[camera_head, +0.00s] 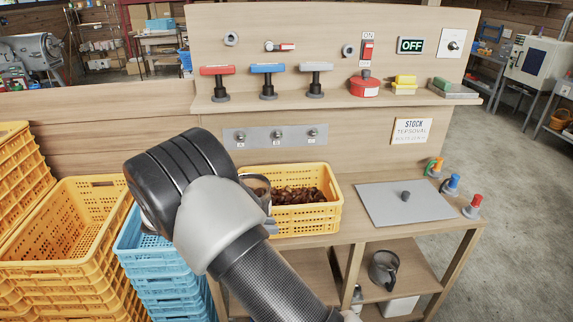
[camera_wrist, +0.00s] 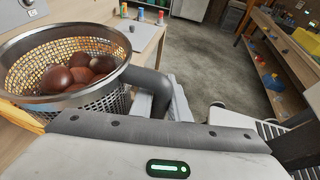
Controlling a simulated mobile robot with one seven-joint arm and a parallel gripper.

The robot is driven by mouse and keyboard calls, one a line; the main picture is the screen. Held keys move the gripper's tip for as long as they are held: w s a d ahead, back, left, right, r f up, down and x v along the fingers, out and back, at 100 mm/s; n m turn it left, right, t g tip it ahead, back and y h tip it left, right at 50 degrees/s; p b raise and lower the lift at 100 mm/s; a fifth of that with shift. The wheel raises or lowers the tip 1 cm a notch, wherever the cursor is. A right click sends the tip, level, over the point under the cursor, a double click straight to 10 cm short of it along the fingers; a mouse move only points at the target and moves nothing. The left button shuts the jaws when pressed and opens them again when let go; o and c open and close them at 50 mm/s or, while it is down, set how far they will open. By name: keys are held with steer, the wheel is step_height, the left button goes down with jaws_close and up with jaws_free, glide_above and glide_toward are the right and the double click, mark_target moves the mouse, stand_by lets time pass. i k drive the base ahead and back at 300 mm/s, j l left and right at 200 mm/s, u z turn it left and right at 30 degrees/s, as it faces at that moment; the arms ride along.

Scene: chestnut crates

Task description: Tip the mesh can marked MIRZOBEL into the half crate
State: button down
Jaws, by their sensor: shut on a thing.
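A mesh can (camera_wrist: 85,62) with a metal rim and a dark grey handle fills the left of the wrist view. Several brown chestnuts (camera_wrist: 85,72) lie inside it. My gripper (camera_wrist: 165,98) is shut on the handle. No MIRZOBEL mark shows on the visible side. In the head view my arm hides most of the can and of my gripper. A yellow crate (camera_head: 308,220), taken as the half crate, stands on the bench, with chestnuts in it. The can is at its left end; exact height and tilt are unclear. A yellow edge shows under the can in the wrist view (camera_wrist: 22,118).
A grey plate (camera_head: 385,212) with a knob lies right of the crate. Stacked yellow crates (camera_head: 70,235) and blue crates (camera_head: 150,265) stand left.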

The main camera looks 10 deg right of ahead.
mark_target(306, 202)
steer(key=i, duration=0.9)
